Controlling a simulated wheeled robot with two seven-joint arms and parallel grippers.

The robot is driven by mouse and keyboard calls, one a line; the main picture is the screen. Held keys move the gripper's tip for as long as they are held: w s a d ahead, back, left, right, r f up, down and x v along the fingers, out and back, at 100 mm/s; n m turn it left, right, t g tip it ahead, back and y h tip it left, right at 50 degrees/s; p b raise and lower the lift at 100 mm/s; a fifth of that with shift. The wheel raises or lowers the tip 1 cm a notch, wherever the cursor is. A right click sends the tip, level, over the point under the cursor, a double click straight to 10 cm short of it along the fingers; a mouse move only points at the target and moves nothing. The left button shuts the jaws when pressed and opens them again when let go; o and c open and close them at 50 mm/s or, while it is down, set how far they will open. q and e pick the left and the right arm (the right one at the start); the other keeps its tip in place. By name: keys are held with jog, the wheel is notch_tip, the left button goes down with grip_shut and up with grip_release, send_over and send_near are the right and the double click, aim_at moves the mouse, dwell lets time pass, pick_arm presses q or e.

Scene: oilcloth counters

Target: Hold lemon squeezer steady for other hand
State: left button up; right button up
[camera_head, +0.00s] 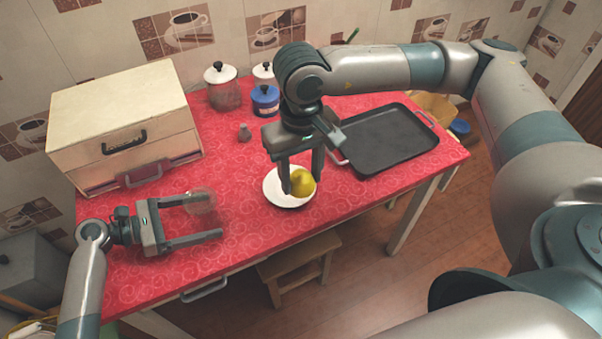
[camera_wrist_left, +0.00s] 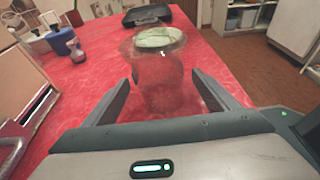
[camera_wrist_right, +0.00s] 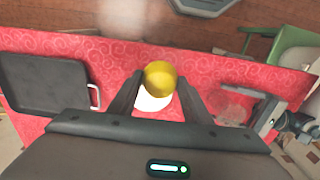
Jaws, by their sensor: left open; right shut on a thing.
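A clear glass lemon squeezer (camera_head: 200,201) stands on the red counter at the left. In the left wrist view the squeezer (camera_wrist_left: 160,80) appears between the fingers, with a pale greenish round top. My left gripper (camera_head: 219,215) is open at the squeezer; in the head view one finger overlaps it. I cannot tell whether a finger touches the glass. My right gripper (camera_head: 302,186) points down and is shut on a yellow lemon (camera_wrist_right: 160,79). The lemon is at the white plate (camera_head: 273,188); I cannot tell whether it is lifted clear.
A black tray (camera_head: 385,140) lies at the right of the counter. A small shaker (camera_head: 244,132), a blue jar (camera_head: 265,101) and lidded glass jars (camera_head: 223,92) stand behind. A bread box (camera_head: 125,120) fills the back left. Red counter is clear between squeezer and plate.

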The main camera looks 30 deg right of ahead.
pick_arm(q)
jog(key=c, duration=0.9)
jog(key=shift+c, duration=0.2)
pick_arm(e)
jog(key=w+a+r, duration=0.1)
jog(key=w+a, duration=0.2)
jog(key=a, duration=0.3)
jog(key=w+a+r, duration=0.1)
jog(key=w+a, duration=0.2)
jog(key=a, duration=0.4)
jog(key=w+a, duration=0.4)
jog(key=a, duration=0.3)
jog(key=shift+w+a+r, duration=0.1)
jog(key=shift+a+r, duration=0.1)
jog(key=shift+r, duration=0.2)
